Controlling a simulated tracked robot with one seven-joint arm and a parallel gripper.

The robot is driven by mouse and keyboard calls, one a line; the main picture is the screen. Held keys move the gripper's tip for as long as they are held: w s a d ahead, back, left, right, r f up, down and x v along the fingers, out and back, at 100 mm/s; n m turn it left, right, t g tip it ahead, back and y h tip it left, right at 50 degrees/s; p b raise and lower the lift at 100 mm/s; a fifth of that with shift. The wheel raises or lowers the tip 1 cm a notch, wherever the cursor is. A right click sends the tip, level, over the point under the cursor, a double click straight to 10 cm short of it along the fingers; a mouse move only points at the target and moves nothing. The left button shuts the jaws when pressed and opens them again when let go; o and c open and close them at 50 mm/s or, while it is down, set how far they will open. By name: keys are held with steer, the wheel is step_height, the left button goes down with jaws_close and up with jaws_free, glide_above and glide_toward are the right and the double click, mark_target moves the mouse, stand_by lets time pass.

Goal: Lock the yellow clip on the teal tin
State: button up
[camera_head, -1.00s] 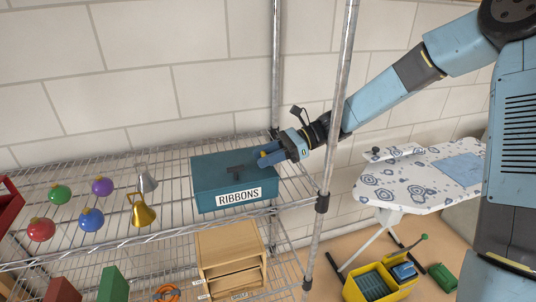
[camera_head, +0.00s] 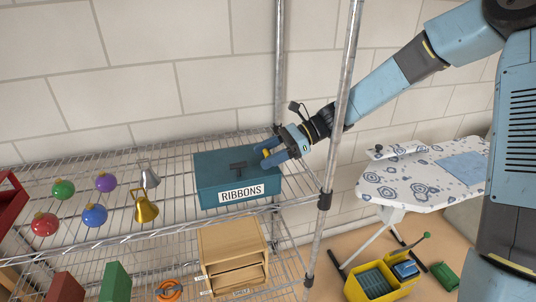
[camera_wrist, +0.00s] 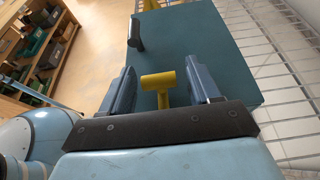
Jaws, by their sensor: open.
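The teal tin (camera_head: 206,187) sits on the upper wire shelf with a white RIBBONS label on its front and a dark handle (camera_head: 238,167) on its lid. Its lid lies closed on it. My gripper (camera_head: 268,157) is at the right end of the tin. The yellow clip (camera_wrist: 158,84) shows in the wrist view as a T shape between the two fingers of my gripper (camera_wrist: 160,88). The fingers are open, with a gap on each side of the clip. In the head view the clip is mostly hidden by the fingers. Whether it is latched cannot be told.
Several coloured baubles (camera_head: 94,214) and a gold bell (camera_head: 145,207) lie left of the tin. A metal shelf post (camera_head: 335,130) stands in front, close to my arm. A wooden drawer box (camera_head: 230,248) is on the shelf below. An ironing board (camera_head: 420,178) stands at right.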

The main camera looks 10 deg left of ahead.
steer(key=v, duration=1.3)
steer(key=shift+w+d, duration=0.25)
steer(key=shift+d, duration=0.05)
steer(key=shift+r, duration=0.15)
